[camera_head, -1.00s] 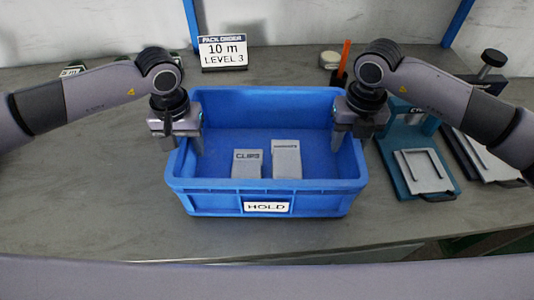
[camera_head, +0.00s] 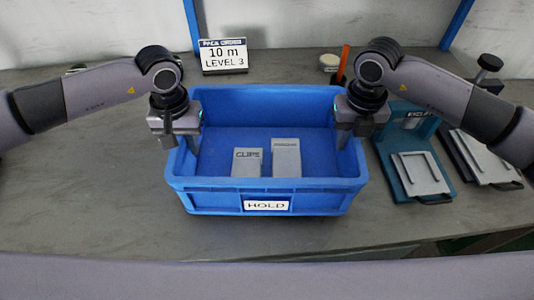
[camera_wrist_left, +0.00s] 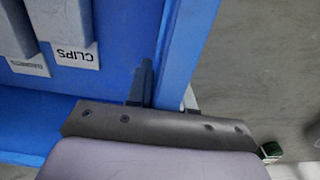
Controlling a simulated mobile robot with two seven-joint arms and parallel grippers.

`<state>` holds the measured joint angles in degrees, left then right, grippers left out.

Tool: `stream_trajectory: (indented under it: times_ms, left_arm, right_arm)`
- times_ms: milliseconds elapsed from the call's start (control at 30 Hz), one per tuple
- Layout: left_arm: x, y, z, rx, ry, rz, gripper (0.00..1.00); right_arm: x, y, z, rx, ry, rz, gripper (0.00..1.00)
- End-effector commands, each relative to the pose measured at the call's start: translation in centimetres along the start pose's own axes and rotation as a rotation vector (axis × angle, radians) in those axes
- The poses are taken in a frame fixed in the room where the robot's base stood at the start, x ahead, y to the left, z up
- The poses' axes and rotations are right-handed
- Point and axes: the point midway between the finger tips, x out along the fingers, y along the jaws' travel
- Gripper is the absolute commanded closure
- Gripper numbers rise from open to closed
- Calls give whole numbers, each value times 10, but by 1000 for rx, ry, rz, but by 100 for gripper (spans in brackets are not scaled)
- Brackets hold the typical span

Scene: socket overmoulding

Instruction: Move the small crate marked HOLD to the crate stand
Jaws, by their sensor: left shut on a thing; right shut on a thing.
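The blue crate (camera_head: 210,202) with a white HOLD label (camera_head: 267,205) on its front is in the middle of the head view, upright. Two grey boxes stand inside it, one marked CLIPS (camera_head: 247,165), the other (camera_head: 287,160) with lettering too small to read. My left gripper (camera_head: 184,143) is shut on the crate's left wall. The left wrist view shows that wall (camera_wrist_left: 190,45) at the fingers. My right gripper (camera_head: 351,138) is shut on the right wall. The crate's underside is hidden, so its clearance from the table cannot be told. I cannot identify the crate stand.
A sign reading 10 m LEVEL 3 (camera_head: 224,57) stands behind the crate. A teal fixture (camera_head: 413,178) and a dark fixture with a grey plate (camera_head: 487,160) lie to the right. The grey table (camera_head: 90,190) is clear at left.

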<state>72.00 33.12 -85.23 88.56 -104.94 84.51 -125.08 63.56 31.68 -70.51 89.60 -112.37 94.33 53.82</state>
Motion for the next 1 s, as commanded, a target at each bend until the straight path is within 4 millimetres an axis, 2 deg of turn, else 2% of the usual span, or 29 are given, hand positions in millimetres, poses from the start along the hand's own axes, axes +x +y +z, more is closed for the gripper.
stream_trajectory:
  times_ms: [33,333,1000]
  left_arm:
    - [-10,0,-1,0,2,2,100]
    - [-31,0,0,0,2,2,100]
    - [-33,0,0,0,2,1,100]
  right_arm:
    - [-10,0,0,0,-2,1,100]
    - [-31,0,0,0,-1,1,100]
    - [-32,0,0,0,-1,0,100]
